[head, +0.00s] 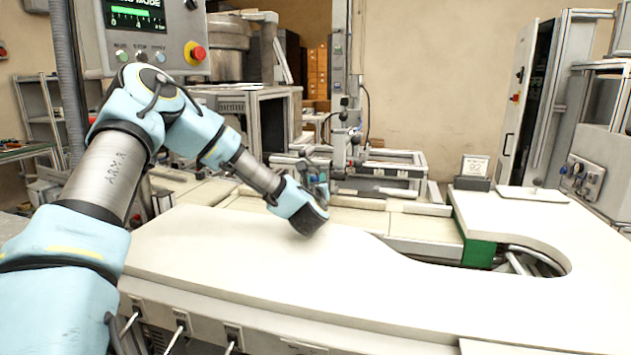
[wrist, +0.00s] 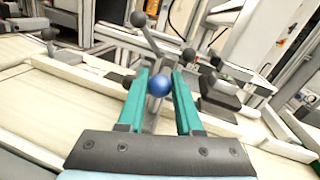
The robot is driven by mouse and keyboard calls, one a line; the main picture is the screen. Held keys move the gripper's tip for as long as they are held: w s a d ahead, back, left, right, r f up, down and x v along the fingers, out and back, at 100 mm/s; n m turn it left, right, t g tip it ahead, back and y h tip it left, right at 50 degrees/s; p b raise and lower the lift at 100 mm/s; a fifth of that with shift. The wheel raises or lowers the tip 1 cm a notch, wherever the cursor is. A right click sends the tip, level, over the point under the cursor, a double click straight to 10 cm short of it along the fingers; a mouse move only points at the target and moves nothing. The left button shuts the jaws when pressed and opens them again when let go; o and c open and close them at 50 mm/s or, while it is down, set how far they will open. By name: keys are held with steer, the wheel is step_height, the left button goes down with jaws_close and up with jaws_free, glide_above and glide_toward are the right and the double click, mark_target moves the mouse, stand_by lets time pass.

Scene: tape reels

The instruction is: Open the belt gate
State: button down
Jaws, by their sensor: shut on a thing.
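In the wrist view, my gripper (wrist: 158,78) has its two teal fingers on either side of a shiny blue ball knob (wrist: 159,87) and is shut on it. A grey lever with a dark ball end (wrist: 138,19) rises just beyond the knob. How the blue knob joins the belt gate is hidden, and I cannot tell which part is the gate itself. In the head view, my gripper (head: 320,178) is over the belt area behind the white counter, and its fingers are mostly hidden by my wrist. The pale belt (head: 345,222) runs beneath it.
A white curved counter (head: 230,250) fills the front. Behind the belt stands a vertical metal post (head: 340,75) with fittings. Other dark ball knobs (wrist: 48,34) stand near the rails in the wrist view. A control panel with a red button (head: 198,53) hangs at upper left.

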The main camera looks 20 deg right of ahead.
step_height(320, 180, up, 5)
steer(key=shift+r+b, duration=0.1)
steer(key=shift+b, duration=0.2)
steer(key=c, duration=0.9)
jaws_free()
steer(key=shift+o, duration=0.2)
steer(key=shift+s+a+f, duration=0.2)
steer(key=shift+s, duration=0.1)
steer(key=b+v, duration=0.3)
steer(key=v, duration=0.7)
steer(key=shift+r, duration=0.2)
